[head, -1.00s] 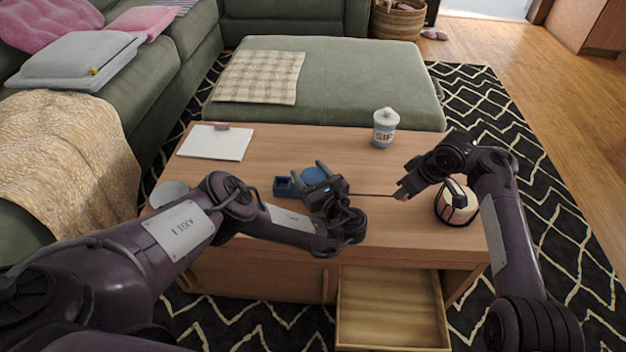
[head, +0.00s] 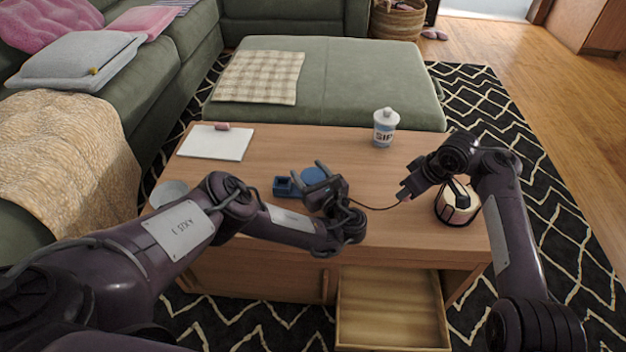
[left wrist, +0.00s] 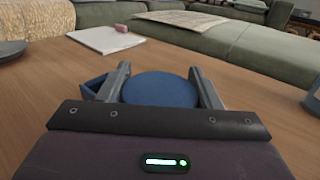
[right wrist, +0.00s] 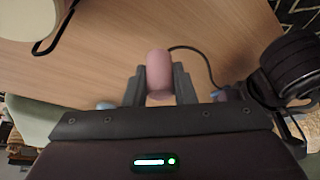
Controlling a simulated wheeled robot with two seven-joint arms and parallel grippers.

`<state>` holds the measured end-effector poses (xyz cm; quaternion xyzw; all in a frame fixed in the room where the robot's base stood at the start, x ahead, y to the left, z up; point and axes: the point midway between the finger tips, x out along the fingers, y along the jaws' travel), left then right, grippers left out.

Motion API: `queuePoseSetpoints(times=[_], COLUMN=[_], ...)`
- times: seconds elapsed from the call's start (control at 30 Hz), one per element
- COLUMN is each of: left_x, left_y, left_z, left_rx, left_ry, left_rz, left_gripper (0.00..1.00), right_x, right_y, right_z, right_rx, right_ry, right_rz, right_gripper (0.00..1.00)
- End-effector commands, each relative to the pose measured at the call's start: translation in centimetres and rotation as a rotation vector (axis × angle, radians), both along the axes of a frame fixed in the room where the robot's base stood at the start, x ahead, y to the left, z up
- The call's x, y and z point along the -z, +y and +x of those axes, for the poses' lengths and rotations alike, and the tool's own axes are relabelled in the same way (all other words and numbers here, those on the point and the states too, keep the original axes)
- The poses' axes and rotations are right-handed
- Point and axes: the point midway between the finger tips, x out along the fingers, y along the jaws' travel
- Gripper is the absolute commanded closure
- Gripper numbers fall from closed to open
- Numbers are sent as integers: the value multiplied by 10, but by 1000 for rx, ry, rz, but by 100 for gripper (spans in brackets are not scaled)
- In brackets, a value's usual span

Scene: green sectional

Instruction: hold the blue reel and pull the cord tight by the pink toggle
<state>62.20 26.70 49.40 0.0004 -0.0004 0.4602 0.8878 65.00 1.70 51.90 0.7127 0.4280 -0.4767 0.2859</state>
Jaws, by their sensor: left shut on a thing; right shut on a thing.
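The round blue reel (head: 314,177) is between the fingers of my left gripper (head: 309,171), which is shut on it over the table. The reel also shows in the left wrist view (left wrist: 160,89). The pink toggle (right wrist: 159,72) is between the fingers of my right gripper (right wrist: 158,85), shut on it; in the head view it is mostly hidden by that gripper (head: 403,194). The dark cord (head: 378,208) runs from behind my left gripper to my right gripper and sags in a curve. It also curves away from the toggle in the right wrist view (right wrist: 206,62).
A small blue open box (head: 283,187) stands just left of the reel. A cream round object with dark bands (head: 456,205) stands close to my right gripper. An open drawer (head: 391,308) juts out in front.

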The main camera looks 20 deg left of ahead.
Motion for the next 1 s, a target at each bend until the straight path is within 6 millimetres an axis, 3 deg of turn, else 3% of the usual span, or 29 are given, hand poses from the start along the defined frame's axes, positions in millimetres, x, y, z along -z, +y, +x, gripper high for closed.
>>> queuePoseSetpoints(times=[0.53,1.0], left_x=[0,0], left_y=[-1,-1], left_z=[0,0], left_rx=[1,1], left_ry=[0,-1], left_rz=[0,-1], left_gripper=[66,66], right_x=[0,0], right_y=[19,21], right_z=[-3,-3], right_rx=[-1,-1], right_ry=[0,-1], right_rz=[0,1], right_gripper=[100,100])
